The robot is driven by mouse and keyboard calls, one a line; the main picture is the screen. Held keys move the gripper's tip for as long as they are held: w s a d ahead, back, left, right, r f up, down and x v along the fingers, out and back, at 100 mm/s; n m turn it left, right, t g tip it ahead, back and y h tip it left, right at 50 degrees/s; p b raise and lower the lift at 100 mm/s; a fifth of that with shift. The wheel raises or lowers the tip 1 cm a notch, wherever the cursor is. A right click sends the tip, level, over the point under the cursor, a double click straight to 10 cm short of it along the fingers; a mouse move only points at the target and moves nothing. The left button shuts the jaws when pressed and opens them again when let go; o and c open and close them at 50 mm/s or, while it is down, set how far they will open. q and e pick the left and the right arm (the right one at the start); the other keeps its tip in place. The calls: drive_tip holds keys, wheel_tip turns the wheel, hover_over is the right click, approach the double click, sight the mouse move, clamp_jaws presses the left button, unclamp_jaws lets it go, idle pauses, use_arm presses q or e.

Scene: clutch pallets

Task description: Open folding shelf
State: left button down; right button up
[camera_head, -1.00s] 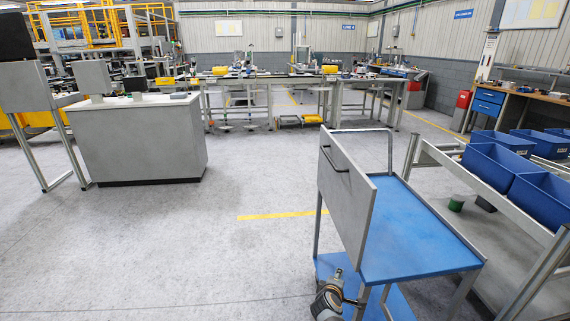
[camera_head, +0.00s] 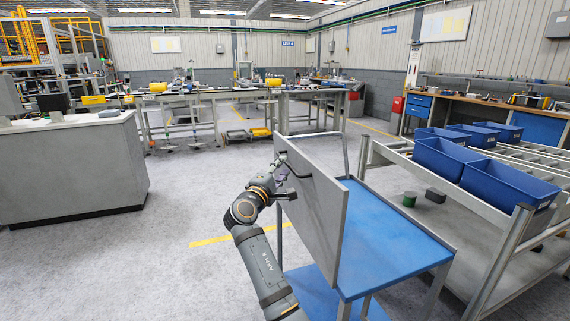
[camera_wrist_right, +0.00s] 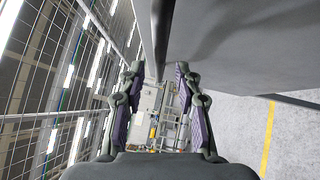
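The folding shelf is a grey panel (camera_head: 315,205) standing upright along the left side of a blue-topped cart (camera_head: 385,240). A dark bar handle (camera_head: 299,174) sits on its outer face near the top. My right gripper (camera_head: 281,163) is at the far end of this handle. In the right wrist view, the right gripper (camera_wrist_right: 158,72) has its two fingers apart, with the dark handle bar (camera_wrist_right: 161,38) showing between the fingertips. I cannot tell whether they touch it. The panel (camera_wrist_right: 250,45) fills the upper right there. My left gripper is out of view.
A rack with blue bins (camera_head: 445,157) stands close to the cart's right. A grey counter (camera_head: 75,165) is at the left, and workbenches (camera_head: 205,105) line the back. The floor left of the cart is open, with a yellow line (camera_head: 225,238).

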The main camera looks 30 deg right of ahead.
sight(287, 163)
drive_tip(key=shift+x, duration=1.8)
clamp_jaws()
